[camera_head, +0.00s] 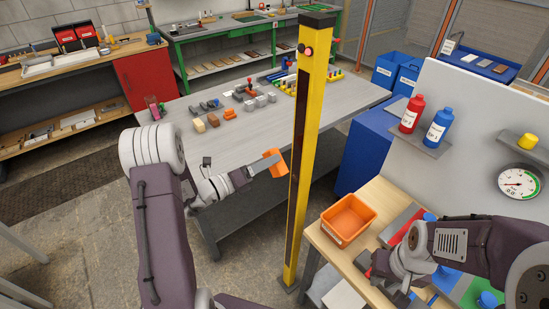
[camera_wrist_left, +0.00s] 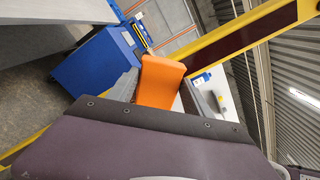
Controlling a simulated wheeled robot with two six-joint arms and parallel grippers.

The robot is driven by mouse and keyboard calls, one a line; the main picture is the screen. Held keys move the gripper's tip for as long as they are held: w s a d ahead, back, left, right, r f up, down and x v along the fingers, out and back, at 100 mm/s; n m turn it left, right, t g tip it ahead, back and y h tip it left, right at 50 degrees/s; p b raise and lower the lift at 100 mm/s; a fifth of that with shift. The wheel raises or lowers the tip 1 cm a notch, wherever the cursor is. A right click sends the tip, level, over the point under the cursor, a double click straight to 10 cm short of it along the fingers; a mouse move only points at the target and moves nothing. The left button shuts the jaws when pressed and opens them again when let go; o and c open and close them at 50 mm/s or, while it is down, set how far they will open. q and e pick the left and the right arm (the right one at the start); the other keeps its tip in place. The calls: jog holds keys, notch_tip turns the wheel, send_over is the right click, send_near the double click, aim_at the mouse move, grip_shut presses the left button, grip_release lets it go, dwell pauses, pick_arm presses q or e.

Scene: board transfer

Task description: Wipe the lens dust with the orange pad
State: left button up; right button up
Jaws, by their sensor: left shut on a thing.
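The orange pad (camera_head: 273,162) is held at the tip of my left gripper (camera_head: 268,166), just left of the yellow post (camera_head: 312,120). The pad also shows in the left wrist view (camera_wrist_left: 161,80), between the fingers. A long dark reddish lens strip (camera_head: 296,135) runs down the post's left face; it also shows in the left wrist view (camera_wrist_left: 250,34). In the head view the pad is close to the strip; I cannot tell whether they touch. I cannot make out the dust. My right gripper (camera_head: 378,272) is low over the wooden bench, its fingers unclear.
The grey table (camera_head: 190,165) behind carries several blocks and tools. An orange bin (camera_head: 348,220) sits on the wooden bench (camera_head: 382,192) at right. A red bottle (camera_head: 412,114) and blue bottle (camera_head: 437,126) stand on a shelf there. Floor around the post's foot is clear at left.

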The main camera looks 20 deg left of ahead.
pick_arm(q)
jog(key=shift+s+a, duration=0.15)
jog(key=v, duration=0.3)
dwell(0.5)
jog(key=shift+f, duration=0.1)
